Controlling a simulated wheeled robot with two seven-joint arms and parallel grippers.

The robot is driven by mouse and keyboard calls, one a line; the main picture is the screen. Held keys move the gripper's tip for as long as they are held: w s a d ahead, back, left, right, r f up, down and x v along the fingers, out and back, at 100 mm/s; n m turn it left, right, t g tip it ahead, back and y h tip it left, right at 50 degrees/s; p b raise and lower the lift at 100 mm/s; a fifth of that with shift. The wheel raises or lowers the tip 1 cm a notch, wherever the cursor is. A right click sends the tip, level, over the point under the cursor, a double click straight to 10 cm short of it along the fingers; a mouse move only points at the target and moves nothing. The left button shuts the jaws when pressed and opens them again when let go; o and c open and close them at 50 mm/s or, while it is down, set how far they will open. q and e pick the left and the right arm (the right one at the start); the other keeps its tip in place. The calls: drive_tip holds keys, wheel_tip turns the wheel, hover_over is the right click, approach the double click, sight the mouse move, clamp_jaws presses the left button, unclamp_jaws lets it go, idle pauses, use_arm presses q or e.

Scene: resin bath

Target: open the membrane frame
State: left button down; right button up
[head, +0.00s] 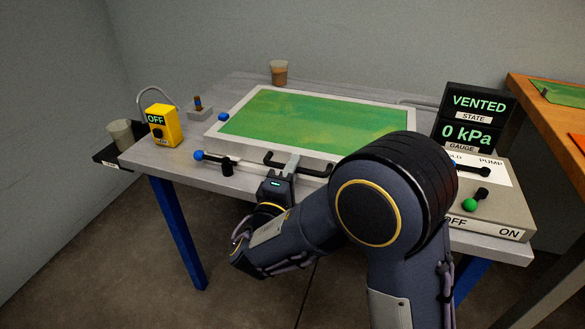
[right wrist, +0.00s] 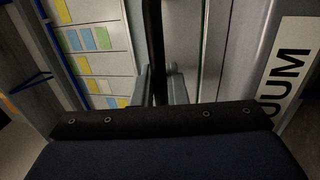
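The membrane frame (head: 217,141) is a pale rectangular frame around a green sheet (head: 310,118). It lies flat on the grey table. A black bar handle (head: 317,172) runs along its front side. My right gripper (head: 289,163) is at this handle, its fingers on either side of the bar. The right wrist view shows the dark bar (right wrist: 153,45) between the two grey fingertips (right wrist: 159,88), with no clear gap, so the gripper looks shut on it. My right arm hides the front right part of the frame. My left gripper is not in view.
A blue-knobbed lever (head: 213,158) sits at the table's front left. A yellow OFF box (head: 163,125), a brown cup (head: 279,72) and a pump box (head: 500,215) with a green-knobbed lever stand around the frame. The display (head: 478,117) reads VENTED, 0 kPa. The space above the frame is clear.

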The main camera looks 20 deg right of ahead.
clamp_jaws()
